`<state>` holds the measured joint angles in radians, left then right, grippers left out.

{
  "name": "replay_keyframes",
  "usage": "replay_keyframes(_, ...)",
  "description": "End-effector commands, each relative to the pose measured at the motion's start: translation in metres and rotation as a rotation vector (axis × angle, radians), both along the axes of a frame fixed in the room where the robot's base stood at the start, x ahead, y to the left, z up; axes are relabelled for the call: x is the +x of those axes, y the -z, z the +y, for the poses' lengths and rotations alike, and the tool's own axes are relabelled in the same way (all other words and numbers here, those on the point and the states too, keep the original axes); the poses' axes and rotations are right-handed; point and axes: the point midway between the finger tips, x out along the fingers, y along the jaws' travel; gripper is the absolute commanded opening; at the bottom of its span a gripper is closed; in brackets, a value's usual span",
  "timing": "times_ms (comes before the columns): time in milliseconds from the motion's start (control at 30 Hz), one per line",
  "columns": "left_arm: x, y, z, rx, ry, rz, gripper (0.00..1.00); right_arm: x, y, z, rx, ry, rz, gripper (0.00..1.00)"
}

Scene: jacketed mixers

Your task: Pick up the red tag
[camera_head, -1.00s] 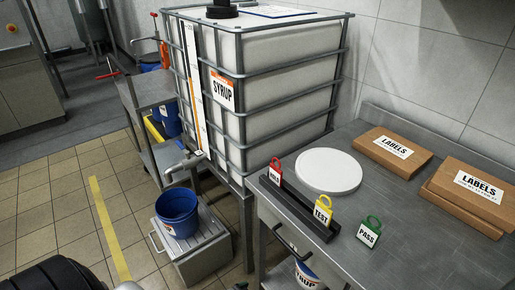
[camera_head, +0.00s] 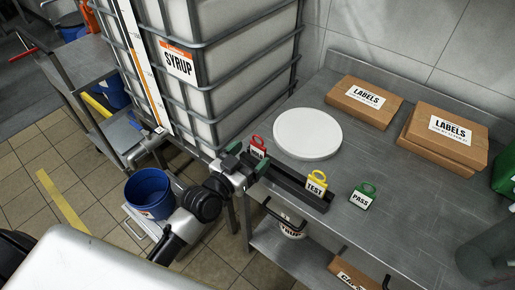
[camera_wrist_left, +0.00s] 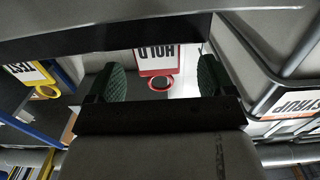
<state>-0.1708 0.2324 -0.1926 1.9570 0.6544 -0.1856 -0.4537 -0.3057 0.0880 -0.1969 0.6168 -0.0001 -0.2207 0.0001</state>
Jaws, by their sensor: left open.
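The red tag (camera_head: 258,146), with a white HOLD label, stands at the left end of a dark rack (camera_head: 290,187) on the steel table, partly hidden by my left gripper. My left gripper (camera_head: 248,164) is open at that end of the rack, close in front of the tag. In the left wrist view the red tag (camera_wrist_left: 157,66) shows upside down between the two green finger pads of the gripper (camera_wrist_left: 161,78), with gaps on both sides. I cannot tell how deep between the pads it is.
A yellow TEST tag (camera_head: 316,184) stands at the rack's right end, a green PASS tag (camera_head: 362,196) on the table. A white round disc (camera_head: 307,134) lies behind the rack. The caged SYRUP tank (camera_head: 230,75) rises to the left. LABELS boxes (camera_head: 364,102) lie farther back.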

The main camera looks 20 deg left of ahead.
Motion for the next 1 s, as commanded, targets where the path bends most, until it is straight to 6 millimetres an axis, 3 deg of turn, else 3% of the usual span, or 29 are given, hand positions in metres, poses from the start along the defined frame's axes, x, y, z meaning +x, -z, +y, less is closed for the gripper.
replay_keyframes(300, 0.04, 0.002, -0.017, -0.001, -0.001, -0.001, 0.83, 0.004, -0.009, 0.004, 0.004, 0.001, -0.006, 0.43)
replay_keyframes(633, 0.047, 0.004, -0.02, 0.0, -0.001, 0.001, 0.83, 0.007, -0.009, 0.013, 0.017, 0.001, -0.011, 0.43)
replay_keyframes(1000, 0.047, 0.004, -0.02, 0.0, -0.001, 0.001, 0.3, 0.007, -0.009, 0.01, 0.014, -0.001, -0.011, 0.43)
